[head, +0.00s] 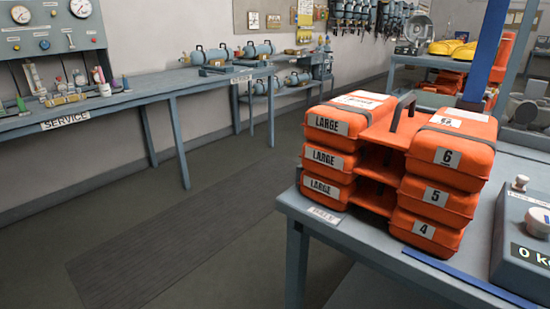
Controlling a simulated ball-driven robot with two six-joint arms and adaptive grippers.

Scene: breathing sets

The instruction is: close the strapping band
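Orange cases stand stacked in two columns on the bench. The left column (328,160) is labelled LARGE and the right column (430,200) is numbered 6, 5 and 4. A dark grey handle (403,106) rises between them. A flat blue strip (487,50) stands upright behind the right column, and another blue strip (470,279) lies along the bench front. They look like parts of the strapping band, but I cannot tell whether they join. Nothing blue crosses the top of the cases. Neither of my grippers is in view.
The grey-blue bench (335,232) bears the stack near its left end. A service bench (150,88) runs along the left wall. The floor between the benches, with a dark mat (175,235), is clear.

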